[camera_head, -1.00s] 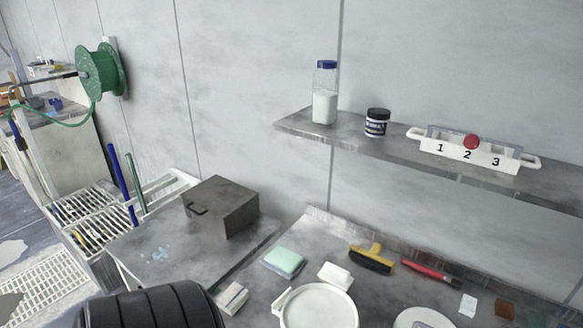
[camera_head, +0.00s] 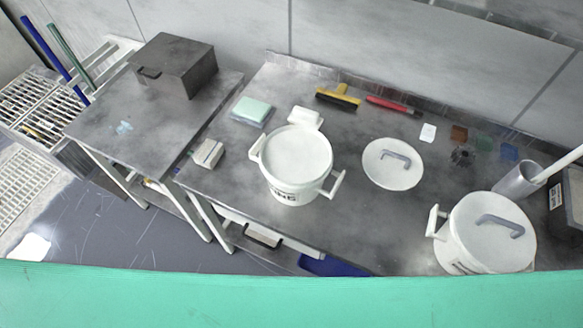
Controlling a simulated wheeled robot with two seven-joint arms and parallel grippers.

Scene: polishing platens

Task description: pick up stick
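A white stick (camera_head: 558,163) leans up and to the right out of a grey cylindrical holder (camera_head: 519,179) at the right edge of the table. Its upper end is cut off by the picture edge and its lower end is hidden in the holder. A blue stick (camera_head: 52,55) and a green stick (camera_head: 68,53) stand at the far left by the white racks. The pictures do not show which stick the task means. Neither of my grippers is in view.
A white pot (camera_head: 296,155) and a lidded white pot (camera_head: 488,232) stand on the grey table, with a loose lid (camera_head: 392,164) between them. A yellow-and-black squeegee (camera_head: 338,97) and red tool (camera_head: 393,105) lie behind. A dark box (camera_head: 174,66) sits on the left table.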

